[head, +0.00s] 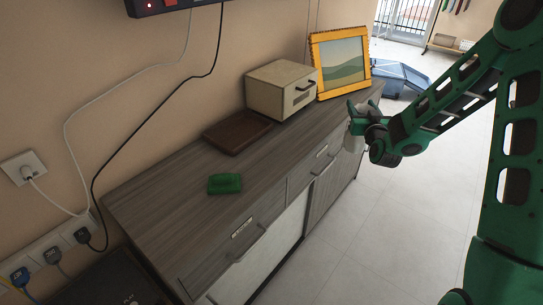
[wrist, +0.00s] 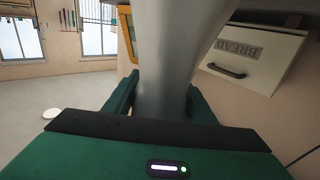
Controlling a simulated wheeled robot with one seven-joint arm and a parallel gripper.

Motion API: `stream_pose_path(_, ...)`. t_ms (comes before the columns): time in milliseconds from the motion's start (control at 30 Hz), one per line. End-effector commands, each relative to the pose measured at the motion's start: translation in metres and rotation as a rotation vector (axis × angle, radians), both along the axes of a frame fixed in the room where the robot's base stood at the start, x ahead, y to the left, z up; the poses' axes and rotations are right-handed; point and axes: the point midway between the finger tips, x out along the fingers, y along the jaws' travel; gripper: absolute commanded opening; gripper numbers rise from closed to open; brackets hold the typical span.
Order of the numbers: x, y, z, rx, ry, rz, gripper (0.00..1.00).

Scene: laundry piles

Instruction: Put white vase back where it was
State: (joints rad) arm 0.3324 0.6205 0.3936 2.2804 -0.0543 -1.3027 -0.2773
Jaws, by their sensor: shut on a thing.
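The white vase (wrist: 172,65) fills the middle of the wrist view, pale grey in the shade, between the two green fingers of my gripper (wrist: 160,98). My gripper is shut on it. In the head view, my gripper (head: 358,118) is at the far right end of the dresser, by its front edge. A small pale part of the vase (head: 352,142) shows below the fingers there; the rest is hidden by my gripper. I cannot tell whether the vase touches the dresser.
The grey wooden dresser (head: 165,205) runs along the wall. On it are a green object (head: 225,184), a brown board (head: 236,132), a bread box (head: 272,90) and a yellow-framed picture (head: 341,62). The front half of the top is mostly clear. A blue bin (head: 400,78) stands beyond.

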Motion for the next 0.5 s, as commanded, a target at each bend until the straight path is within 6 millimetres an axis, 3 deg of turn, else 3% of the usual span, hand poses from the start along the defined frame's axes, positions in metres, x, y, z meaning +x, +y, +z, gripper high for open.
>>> stream_pose_path(167, -0.001, 0.031, 0.008, -0.004, 0.0, 0.047, 0.02)
stream_pose_path(267, -0.005, 0.073, 0.017, -0.011, 0.003, 0.109, 0.02)
stream_pose_path(500, -0.035, 0.199, 0.048, -0.027, 0.013, 0.281, 0.02)
